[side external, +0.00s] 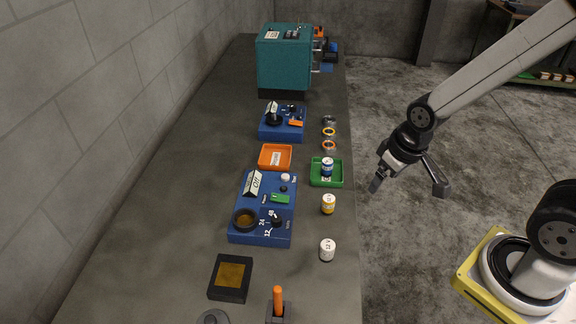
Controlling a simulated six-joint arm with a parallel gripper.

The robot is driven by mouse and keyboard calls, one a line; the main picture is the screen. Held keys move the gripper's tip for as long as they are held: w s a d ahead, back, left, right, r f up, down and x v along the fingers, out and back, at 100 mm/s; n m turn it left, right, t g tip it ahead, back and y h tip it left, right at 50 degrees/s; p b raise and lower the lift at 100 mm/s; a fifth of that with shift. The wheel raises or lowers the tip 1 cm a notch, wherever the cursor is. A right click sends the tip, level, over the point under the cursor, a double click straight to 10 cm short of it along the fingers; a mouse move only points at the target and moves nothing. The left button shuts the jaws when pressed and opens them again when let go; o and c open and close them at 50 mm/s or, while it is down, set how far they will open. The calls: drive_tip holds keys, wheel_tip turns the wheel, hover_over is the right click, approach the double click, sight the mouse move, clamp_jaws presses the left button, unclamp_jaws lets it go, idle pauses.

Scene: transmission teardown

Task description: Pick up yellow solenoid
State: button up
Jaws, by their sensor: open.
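The yellow solenoid (328,204) is a small yellow and white cylinder standing upright near the right edge of the workbench (160,215). It is just in front of the green tray. My gripper (407,190) is open and empty. In the picture it is up and to the right of the yellow solenoid, over the floor side beyond the bench edge. Its two dark fingers are spread wide and do not touch anything. Its exact height above the bench is hard to tell.
A green tray (334,184) holds a blue cylinder (327,166). A white cylinder (327,250) stands nearer the camera. Blue test boxes (240,206) (270,130), an orange tray (264,162) and a teal machine (283,68) occupy the bench. The bench's left strip is clear.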

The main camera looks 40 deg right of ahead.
drive_tip(key=shift+w, duration=0.1)
drive_tip(key=n+g, duration=0.2)
drive_tip(key=n, duration=1.3)
hover_over(329, 198)
drive_tip(key=f, duration=0.9)
drive_tip(key=shift+s+f, duration=0.25)
drive_tip(key=shift+w+f+n+g, duration=0.3)
drive_tip(key=shift+f+n, duration=0.1)
drive_tip(key=shift+f, duration=0.05)
drive_tip(key=shift+f, duration=0.1)
drive_tip(key=shift+f, duration=1.15)
drive_tip(key=shift+f, duration=0.15)
